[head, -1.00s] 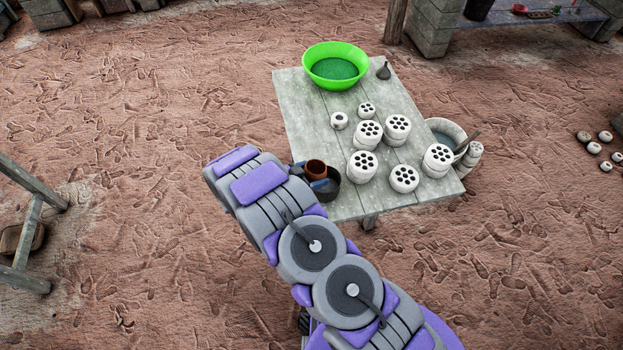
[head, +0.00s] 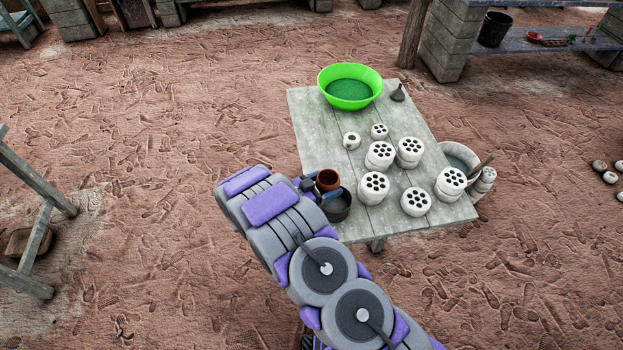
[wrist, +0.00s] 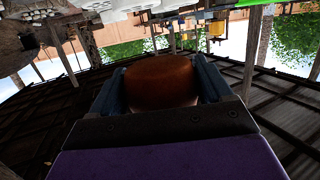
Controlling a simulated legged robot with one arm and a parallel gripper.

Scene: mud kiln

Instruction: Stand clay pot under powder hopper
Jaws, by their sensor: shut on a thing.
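The clay pot (head: 328,178) is small, brown-red and open at the top. In the head view it is upright at the near left edge of the grey table. My gripper (head: 314,186) is shut on it, with the arm hiding part of the jaws. In the wrist view the pot (wrist: 160,82) sits between the two blue-grey fingers of my gripper (wrist: 162,90). I cannot make out the powder hopper for sure in either view. Small yellow things show at the top of the wrist view, too small to identify.
The grey table (head: 318,130) holds several white perforated blocks (head: 380,155) and a green basin (head: 350,88). A wooden frame (head: 35,215) stands at left. A brick-legged bench (head: 545,42) is at top right. Footprinted ground is clear between.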

